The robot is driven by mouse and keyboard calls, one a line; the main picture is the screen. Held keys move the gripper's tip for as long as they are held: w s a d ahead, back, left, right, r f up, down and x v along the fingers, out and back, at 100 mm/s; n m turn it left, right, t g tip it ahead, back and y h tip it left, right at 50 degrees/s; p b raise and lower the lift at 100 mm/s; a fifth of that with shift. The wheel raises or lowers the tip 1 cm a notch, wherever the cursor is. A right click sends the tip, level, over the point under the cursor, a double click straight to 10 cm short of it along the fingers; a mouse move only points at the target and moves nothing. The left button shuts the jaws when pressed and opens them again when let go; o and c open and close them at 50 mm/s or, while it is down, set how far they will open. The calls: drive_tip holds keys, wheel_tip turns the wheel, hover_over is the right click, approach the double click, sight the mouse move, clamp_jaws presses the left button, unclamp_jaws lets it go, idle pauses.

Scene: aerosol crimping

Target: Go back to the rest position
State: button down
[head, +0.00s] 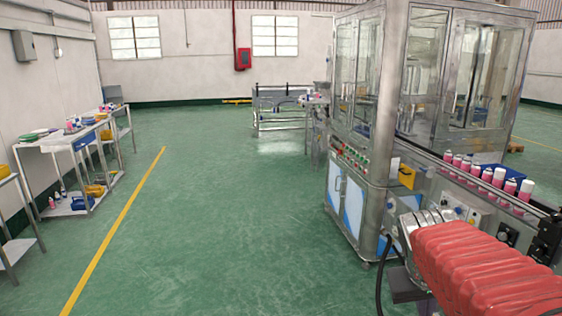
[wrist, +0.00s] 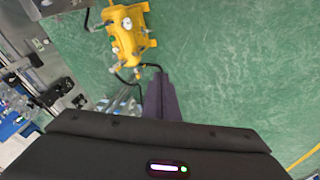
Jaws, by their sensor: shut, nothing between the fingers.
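My gripper (wrist: 158,76) shows in the wrist view as two dark fingers together, pointing up the picture from the dark wrist housing. It is shut and holds nothing. Green floor lies beyond its tips. In the head view my arm, in a red ribbed sleeve, reaches in from the lower right beside the machine; I cannot make out the fingers there.
A glass-walled crimping machine (head: 352,202) stands at right, with pink and white cans (head: 480,172) on its conveyor. A yellow apparatus with gauges (wrist: 127,36) is near the fingertips in the wrist view. Shelved tables (head: 62,148) line the left wall. The middle floor is clear.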

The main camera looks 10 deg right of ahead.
drive_tip(key=s+a+n+t+y, duration=0.1)
drive_tip(key=s+a+y, duration=0.1)
drive_tip(key=a, duration=0.9)
drive_tip(key=s+a+n+t+y, duration=0.2)
drive_tip(key=a, duration=0.9)
drive_tip(key=shift+s+a+f+n, duration=0.15)
drive_tip(key=shift+a+n, duration=0.15)
drive_tip(key=shift+d, duration=0.15)
